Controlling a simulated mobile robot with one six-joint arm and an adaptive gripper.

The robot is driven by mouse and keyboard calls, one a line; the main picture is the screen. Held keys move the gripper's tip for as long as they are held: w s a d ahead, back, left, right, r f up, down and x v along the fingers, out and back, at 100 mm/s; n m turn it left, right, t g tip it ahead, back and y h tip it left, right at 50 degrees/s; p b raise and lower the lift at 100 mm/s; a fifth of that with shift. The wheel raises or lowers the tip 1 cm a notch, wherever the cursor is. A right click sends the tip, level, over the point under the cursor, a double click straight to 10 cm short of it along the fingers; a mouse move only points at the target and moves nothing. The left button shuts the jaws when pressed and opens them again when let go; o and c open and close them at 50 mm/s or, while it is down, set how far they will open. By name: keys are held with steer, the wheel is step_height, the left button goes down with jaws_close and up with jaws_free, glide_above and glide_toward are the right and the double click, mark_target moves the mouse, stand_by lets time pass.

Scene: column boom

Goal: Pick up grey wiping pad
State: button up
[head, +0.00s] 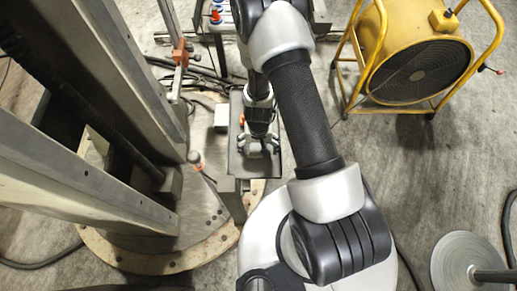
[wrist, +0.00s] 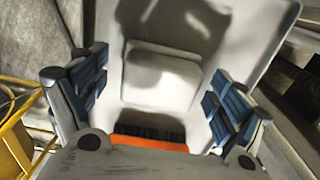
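A pale grey block with rounded corners, which looks like the grey wiping pad (wrist: 161,77), lies on a light grey tray (wrist: 262,22) in the wrist view. My gripper (wrist: 158,90) is open, with one blue-padded finger on each side of the pad and a visible gap to both. Nothing is held. In the head view my gripper (head: 258,146) points down over the dark-edged tray (head: 268,174), and the gripper mostly hides the pad there. How high the fingertips are above the tray is hard to tell.
An orange strip with dark edging (wrist: 148,141) shows near my palm; what it belongs to is unclear. A small white box (head: 221,115) stands left of the tray. Steel columns (head: 100,130) rise at left.

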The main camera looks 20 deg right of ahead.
mark_target(259, 146)
steer(key=c, duration=1.1)
steer(key=shift+r, duration=0.15)
steer(key=shift+c, duration=0.2)
step_height(259, 146, up, 20)
steer(key=p, duration=2)
steer(key=shift+f, duration=0.2)
steer(key=o, duration=0.6)
steer(key=c, duration=0.4)
